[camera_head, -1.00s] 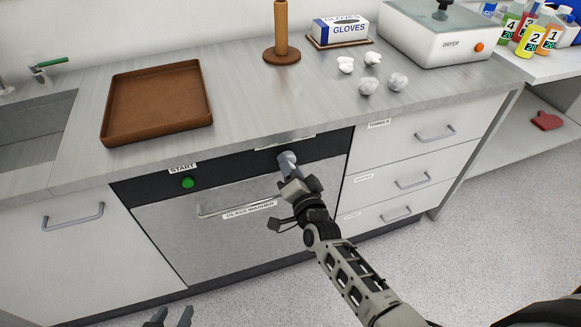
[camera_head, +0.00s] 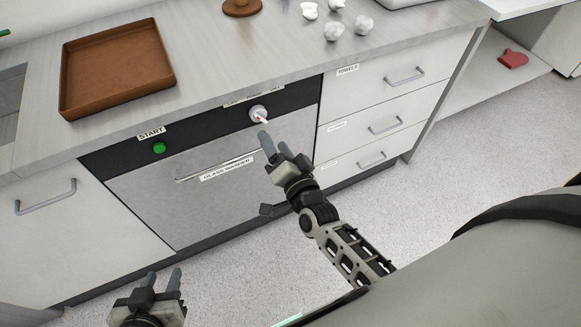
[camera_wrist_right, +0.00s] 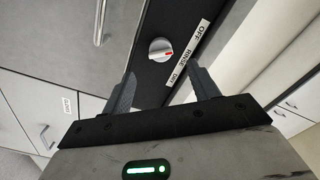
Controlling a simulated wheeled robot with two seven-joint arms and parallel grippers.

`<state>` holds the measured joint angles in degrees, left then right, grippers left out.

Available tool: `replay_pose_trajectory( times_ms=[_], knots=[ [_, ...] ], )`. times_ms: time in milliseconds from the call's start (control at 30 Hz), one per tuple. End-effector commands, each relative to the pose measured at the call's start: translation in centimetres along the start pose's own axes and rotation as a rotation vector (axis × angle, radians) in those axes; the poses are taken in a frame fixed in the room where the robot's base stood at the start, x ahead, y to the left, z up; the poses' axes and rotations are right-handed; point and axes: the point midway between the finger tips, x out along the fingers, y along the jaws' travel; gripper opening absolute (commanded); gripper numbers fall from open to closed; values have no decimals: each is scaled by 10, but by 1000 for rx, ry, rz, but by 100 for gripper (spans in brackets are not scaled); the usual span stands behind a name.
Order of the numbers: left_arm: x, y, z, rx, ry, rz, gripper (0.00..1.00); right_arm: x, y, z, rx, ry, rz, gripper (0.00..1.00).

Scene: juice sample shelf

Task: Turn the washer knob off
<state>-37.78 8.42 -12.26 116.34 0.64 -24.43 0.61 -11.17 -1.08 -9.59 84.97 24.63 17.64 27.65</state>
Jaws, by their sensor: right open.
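The washer knob (camera_head: 258,113) is a round grey-white dial on the black panel of the glass washer (camera_head: 215,190). It shows close in the right wrist view (camera_wrist_right: 160,49), with a red mark on the side facing the OFF, RINSE, DRY label (camera_wrist_right: 188,54). I cannot tell exactly which word the mark points at. My right gripper (camera_head: 273,144) is open and empty, just in front of and below the knob, apart from it. In the wrist view its fingers (camera_wrist_right: 160,76) stand either side of the knob's line. My left gripper (camera_head: 163,278) is open and empty at the lower left.
The green START button (camera_head: 159,148) is left of the knob. The washer handle (camera_head: 218,166) runs below the panel. A brown tray (camera_head: 118,107) and white crumpled pieces (camera_head: 333,30) lie on the counter. Drawers (camera_head: 390,90) stand at right.

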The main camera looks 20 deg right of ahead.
Motion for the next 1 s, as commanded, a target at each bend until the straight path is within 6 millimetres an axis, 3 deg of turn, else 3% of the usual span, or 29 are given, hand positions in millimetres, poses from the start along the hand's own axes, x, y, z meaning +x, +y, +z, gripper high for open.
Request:
replay_pose_trajectory(
  times_ms=[200,400,1000],
  knots=[
    [1,0,3,0,-4,0,36,-50,1,1,-2,-2,1,60],
    [2,0,4,0,-5,0,36,-74,1,0,-2,0,0,60],
    [1,0,1,-1,1,2,36,-79,0,0,-2,1,-1,60]
  ],
)
